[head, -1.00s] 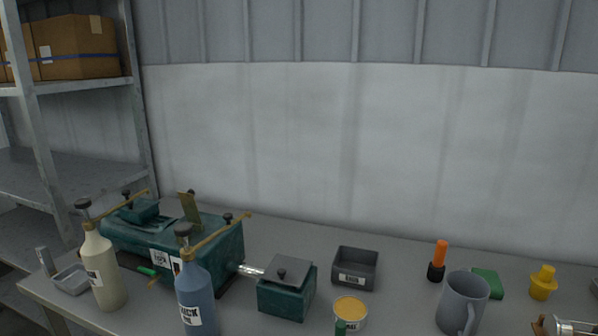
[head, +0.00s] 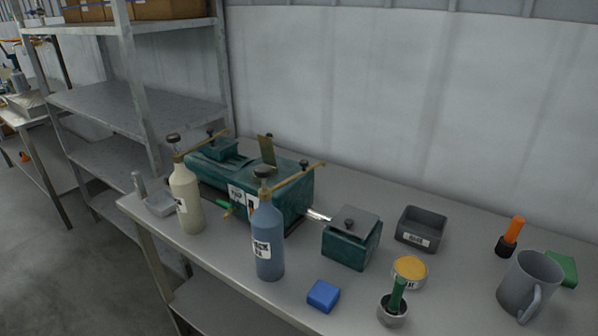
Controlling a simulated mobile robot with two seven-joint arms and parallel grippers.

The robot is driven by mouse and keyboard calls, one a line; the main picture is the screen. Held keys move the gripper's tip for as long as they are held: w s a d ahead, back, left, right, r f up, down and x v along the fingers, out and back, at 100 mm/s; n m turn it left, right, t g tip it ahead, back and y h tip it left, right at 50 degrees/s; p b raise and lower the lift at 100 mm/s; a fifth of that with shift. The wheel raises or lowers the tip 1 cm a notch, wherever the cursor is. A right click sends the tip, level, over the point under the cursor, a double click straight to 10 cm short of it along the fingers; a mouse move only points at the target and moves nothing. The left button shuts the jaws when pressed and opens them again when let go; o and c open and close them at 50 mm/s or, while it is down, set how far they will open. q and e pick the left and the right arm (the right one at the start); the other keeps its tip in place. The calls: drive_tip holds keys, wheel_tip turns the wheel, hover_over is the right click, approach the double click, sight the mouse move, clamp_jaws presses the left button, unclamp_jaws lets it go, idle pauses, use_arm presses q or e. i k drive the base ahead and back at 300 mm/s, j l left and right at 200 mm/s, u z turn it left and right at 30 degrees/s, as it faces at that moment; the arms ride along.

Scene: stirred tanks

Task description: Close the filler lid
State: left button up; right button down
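A dark green tank (head: 288,179) lies along the back left of the bench. A brass flap (head: 267,151) stands nearly upright on its top, which looks like the filler lid standing open; the opening itself is hard to make out. A smaller green box with a grey knobbed cover (head: 352,222) stands to the right, joined to the tank by a short metal pipe (head: 318,215). Its cover lies over the top. Neither of my grippers shows in the head view.
A cream bottle (head: 187,203) and a blue bottle (head: 267,243) stand in front of the tank. A blue block (head: 323,296), a yellow-topped tin (head: 409,270), a grey bin (head: 421,229) and a grey mug (head: 528,284) stand rightward. Metal shelving (head: 135,95) rises behind left.

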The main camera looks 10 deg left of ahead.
sight(267, 146)
drive_tip(key=i+j+z, duration=0.15)
drive_tip(key=j+z, duration=0.25)
drive_tip(key=j, duration=0.2)
drive_tip(key=j+z, duration=0.45)
drive_tip(key=j, duration=0.15)
